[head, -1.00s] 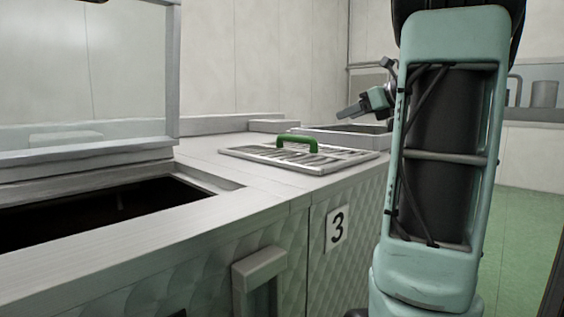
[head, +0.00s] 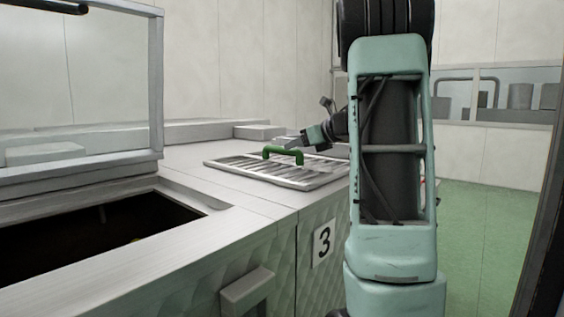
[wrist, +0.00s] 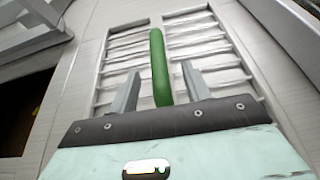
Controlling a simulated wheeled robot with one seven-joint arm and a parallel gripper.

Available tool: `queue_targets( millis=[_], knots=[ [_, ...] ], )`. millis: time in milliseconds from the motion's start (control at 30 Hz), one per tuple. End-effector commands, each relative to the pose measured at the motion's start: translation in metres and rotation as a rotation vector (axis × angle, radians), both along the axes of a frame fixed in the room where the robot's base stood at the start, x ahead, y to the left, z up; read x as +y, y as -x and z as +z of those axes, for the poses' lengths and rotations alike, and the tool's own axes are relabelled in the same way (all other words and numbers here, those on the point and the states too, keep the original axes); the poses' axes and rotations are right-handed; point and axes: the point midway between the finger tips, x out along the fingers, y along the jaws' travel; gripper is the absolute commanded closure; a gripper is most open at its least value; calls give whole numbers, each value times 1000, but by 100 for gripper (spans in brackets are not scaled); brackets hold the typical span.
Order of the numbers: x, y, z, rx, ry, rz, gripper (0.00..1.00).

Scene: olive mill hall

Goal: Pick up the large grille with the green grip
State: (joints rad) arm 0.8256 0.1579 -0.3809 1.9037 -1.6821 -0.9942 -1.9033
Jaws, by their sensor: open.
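The large metal grille (head: 235,172) lies flat on the counter top, with a green arched grip (head: 283,153) standing up at its middle. In the wrist view the grille (wrist: 203,51) fills the middle of the picture and the green grip (wrist: 158,65) runs lengthwise between my two fingers. My gripper (wrist: 160,88) is open, with one finger on each side of the grip and a visible gap on both sides. In the head view my gripper (head: 297,142) is beside the grip, partly overlapping it in the picture. My arm hides the right end of the grille.
A dark open basin (head: 90,235) is sunk in the counter on the left, with a raised framed lid (head: 158,90) behind it. A panel marked 3 (head: 323,243) and a handle (head: 247,290) are on the counter front. Green floor (head: 485,230) is clear on the right.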

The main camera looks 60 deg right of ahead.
Motion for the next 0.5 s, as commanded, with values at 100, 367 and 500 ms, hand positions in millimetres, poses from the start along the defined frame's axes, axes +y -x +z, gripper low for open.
queue_targets(
  millis=[100, 367, 500],
  knots=[
    [0, -15, -6, 3, -7, 2, 52],
    [-2, -41, -21, 1, -2, 1, 52],
    [-2, -42, -22, 0, 0, 1, 52]
  ],
)
